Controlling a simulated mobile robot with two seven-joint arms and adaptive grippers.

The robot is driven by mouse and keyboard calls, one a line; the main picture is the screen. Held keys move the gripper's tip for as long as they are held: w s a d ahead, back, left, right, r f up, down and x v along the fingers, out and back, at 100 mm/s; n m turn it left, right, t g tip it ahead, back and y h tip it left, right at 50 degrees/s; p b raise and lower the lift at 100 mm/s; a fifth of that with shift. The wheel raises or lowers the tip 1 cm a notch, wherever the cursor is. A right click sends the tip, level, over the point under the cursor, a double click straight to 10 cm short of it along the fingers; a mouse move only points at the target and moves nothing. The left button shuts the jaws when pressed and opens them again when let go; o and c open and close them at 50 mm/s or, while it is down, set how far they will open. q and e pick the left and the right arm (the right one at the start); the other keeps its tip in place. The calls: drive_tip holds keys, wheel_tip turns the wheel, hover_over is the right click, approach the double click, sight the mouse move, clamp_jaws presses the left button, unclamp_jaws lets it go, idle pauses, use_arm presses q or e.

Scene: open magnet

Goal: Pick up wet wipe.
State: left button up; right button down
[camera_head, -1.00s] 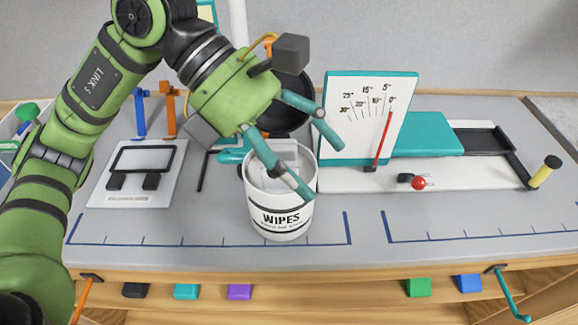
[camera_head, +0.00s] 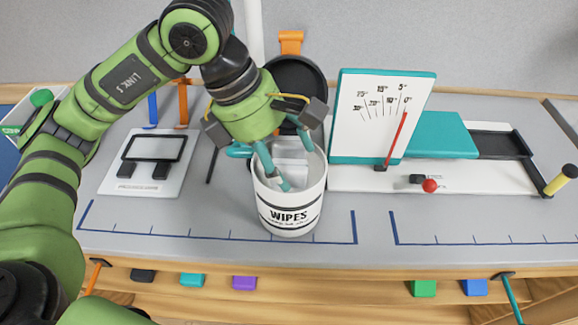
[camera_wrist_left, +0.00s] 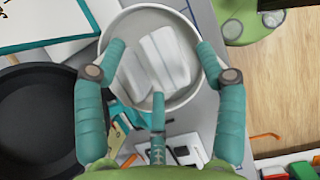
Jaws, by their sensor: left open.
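The white wipes tub (camera_head: 290,212), labelled WIPES, stands upright on the grey bench. White folded wet wipes (camera_wrist_left: 165,58) lie inside the round tub in the left wrist view; they appear as two pale pieces. My left gripper (camera_head: 296,168) points down over the tub's mouth, with its teal fingers open. At least one fingertip overlaps the opening in the head view. In the left wrist view, the open fingers (camera_wrist_left: 161,62) spread around and over the wipes, with nothing gripped. I cannot tell whether they touch the wipes. My right gripper is not in view.
A black pan (camera_head: 294,82) stands close behind the tub. A white dial panel (camera_head: 380,112) with a red needle and a teal block (camera_head: 443,134) stand to the right. A framed white board (camera_head: 150,165) lies to the left. The bench in front is clear.

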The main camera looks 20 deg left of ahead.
sight(297, 161)
use_arm(q)
drive_tip(key=shift+c, duration=0.4)
drive_tip(key=c, duration=0.9)
drive_tip(key=shift+r, duration=0.1)
drive_tip(key=shift+r, duration=0.6)
wheel_tip(297, 161, up, 3)
drive_tip(key=shift+f+b, duration=0.1)
drive_tip(key=shift+b, duration=0.5)
drive_tip(key=shift+s+d+r+b, duration=0.3)
drive_tip(key=shift+s+d+r, duration=0.25)
drive_tip(key=shift+d+r, duration=0.95)
drive_tip(key=shift+s+d+r+b, duration=0.35)
drive_tip(key=shift+s+d+r, duration=0.3)
drive_tip(key=shift+d, duration=1.6)
drive_tip(key=shift+s+d+r+b, duration=0.3)
drive_tip(key=shift+s+d+r, duration=0.15)
drive_tip(key=shift+d+r, duration=1.1)
drive_tip(key=shift+d+f, duration=0.3)
